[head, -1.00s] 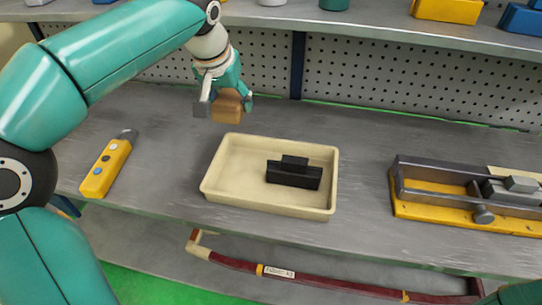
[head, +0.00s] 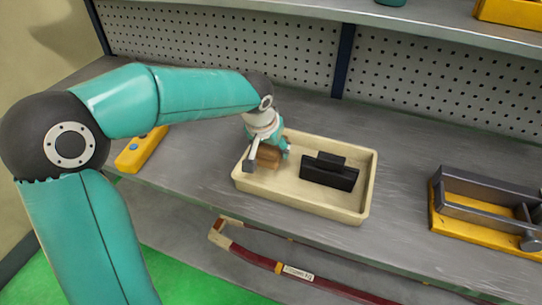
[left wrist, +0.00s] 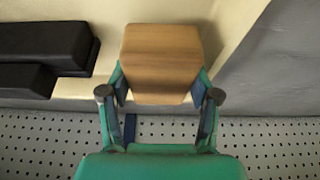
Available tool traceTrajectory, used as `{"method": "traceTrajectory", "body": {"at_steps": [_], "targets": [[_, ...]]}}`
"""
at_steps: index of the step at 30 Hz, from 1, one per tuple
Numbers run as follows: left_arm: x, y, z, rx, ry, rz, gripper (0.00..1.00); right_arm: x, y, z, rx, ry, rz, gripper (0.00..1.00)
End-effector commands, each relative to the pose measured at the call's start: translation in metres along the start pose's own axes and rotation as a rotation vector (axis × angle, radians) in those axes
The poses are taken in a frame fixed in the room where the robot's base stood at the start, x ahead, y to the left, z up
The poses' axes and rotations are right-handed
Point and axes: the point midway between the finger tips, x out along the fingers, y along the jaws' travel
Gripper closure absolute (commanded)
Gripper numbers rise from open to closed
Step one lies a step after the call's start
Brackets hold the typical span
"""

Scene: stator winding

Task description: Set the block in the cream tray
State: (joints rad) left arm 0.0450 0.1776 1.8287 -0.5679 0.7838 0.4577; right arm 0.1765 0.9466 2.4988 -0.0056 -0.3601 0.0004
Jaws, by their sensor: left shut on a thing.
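The wooden block (head: 268,156) is brown and is gripped by my left gripper (head: 267,158), which is shut on it. The block is over the left part of the cream tray (head: 300,203) in the head view; whether it touches the tray floor I cannot tell. In the left wrist view the block (left wrist: 161,62) sits between the two fingers of my left gripper (left wrist: 160,90), with the cream tray (left wrist: 229,22) behind it. My right gripper is not in view.
A black stepped object (head: 330,172) lies in the tray, to the right of the block. A yellow handheld device (head: 143,150) lies left of the tray, partly behind my arm. A yellow-based metal fixture (head: 485,212) stands at the right. Bench between tray and fixture is clear.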

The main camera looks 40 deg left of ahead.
Motion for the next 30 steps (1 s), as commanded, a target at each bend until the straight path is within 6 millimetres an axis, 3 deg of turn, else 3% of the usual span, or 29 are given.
{"method": "traceTrajectory", "body": {"at_steps": [6,16,17,18,30], "targets": [[0.026,-0.001,0.011,0.000,-0.002,0.000,0.87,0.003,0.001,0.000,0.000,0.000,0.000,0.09],[0.029,0.000,0.012,-0.001,0.000,0.000,0.87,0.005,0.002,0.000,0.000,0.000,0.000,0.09],[0.029,0.000,0.012,-0.001,-0.001,0.000,0.37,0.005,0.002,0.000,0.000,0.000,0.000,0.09],[0.028,0.000,0.012,-0.001,-0.001,0.000,0.30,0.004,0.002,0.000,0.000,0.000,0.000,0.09],[0.024,-0.001,0.011,0.000,0.001,0.000,0.28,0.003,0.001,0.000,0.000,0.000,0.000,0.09]]}}
